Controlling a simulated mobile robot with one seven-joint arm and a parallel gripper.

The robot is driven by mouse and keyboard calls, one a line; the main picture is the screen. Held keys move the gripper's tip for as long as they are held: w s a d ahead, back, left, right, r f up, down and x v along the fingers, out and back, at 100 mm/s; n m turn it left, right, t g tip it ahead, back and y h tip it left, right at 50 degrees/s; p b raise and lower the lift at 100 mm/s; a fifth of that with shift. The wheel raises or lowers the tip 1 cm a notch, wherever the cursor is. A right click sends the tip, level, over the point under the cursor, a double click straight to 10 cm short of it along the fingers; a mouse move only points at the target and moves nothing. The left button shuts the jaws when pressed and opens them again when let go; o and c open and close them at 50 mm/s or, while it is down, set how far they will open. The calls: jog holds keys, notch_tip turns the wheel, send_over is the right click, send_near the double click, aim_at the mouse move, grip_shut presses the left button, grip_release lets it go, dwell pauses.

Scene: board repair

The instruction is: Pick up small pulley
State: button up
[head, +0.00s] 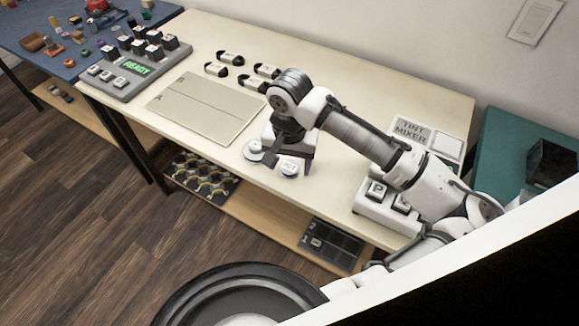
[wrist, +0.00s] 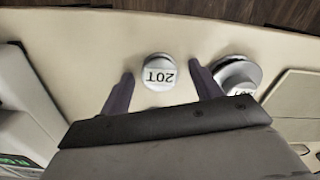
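The small pulley (wrist: 160,72), a white-topped disc marked 20T, sits on the table between my fingertips in the wrist view. It also shows in the head view (head: 289,167). My gripper (wrist: 161,69) is open, with one finger on each side of the small pulley and a visible gap to each. In the head view my gripper (head: 285,160) points down at the pulleys. A larger pulley (wrist: 238,72) with a wide grey flange stands just right of my right finger, its label partly hidden. It also shows in the head view (head: 255,148).
A grey REACT key unit (head: 136,68) stands at the left. The table's front edge is close to the pulleys.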

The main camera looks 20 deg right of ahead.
jog(key=c, duration=1)
jog(key=shift+c, duration=0.2)
jog(key=shift+r, duration=0.15)
